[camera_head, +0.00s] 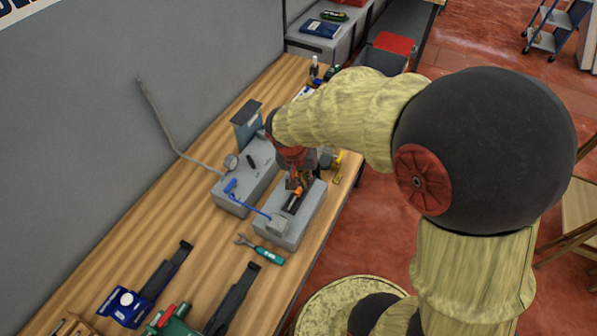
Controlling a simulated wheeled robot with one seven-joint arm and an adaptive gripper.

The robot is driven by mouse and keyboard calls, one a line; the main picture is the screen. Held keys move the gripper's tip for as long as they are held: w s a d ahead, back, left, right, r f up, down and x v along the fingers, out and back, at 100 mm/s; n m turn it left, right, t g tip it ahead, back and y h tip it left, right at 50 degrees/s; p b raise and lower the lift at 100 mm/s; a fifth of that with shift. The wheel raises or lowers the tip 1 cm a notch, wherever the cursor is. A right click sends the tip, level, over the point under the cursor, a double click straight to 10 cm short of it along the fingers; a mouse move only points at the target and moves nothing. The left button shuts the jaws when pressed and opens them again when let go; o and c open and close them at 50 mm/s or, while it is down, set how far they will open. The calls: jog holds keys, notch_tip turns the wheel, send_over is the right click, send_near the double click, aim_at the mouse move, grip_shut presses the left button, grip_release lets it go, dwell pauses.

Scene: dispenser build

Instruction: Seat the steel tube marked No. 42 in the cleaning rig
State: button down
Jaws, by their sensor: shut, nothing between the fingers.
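My gripper (297,183) points down over the grey block-shaped fixture (287,236) on the wooden bench. Its fingers look shut, with nothing seen between them. A dark cylinder with an orange part (293,202) lies along the top of this fixture, just below and in front of the fingertips. I cannot tell if they touch it. No tube marked No. 42 can be read from here, and my arm hides part of the bench behind the gripper. I cannot tell which grey unit is the cleaning rig.
A second grey unit (230,197) with a round gauge stands to the left. A blue cord (250,206) runs between the units. A green-handled wrench (268,256) lies in front. Blue (125,306) and green (175,325) tools lie nearer. Grey bins stand at the back.

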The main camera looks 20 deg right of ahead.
aim_at(300, 190)
jog(key=w+d+f+m, duration=0.1)
jog(key=w+f, duration=0.1)
jog(key=w+f+m, duration=0.1)
jog(key=f+m, duration=0.1)
jog(key=f, duration=0.1)
jog(key=w+d+f+m+t, duration=0.1)
jog(key=w+f, duration=0.1)
jog(key=f, duration=0.1)
jog(key=shift+w+d+f, duration=0.25)
jog(key=shift+w+d, duration=0.05)
jog(key=shift+w, duration=0.05)
jog(key=shift+b, duration=0.3)
jog(key=s+a+b, duration=0.2)
jog(key=shift+s+a+b, duration=0.1)
jog(key=shift+a+b, duration=0.25)
jog(key=shift+b, duration=0.05)
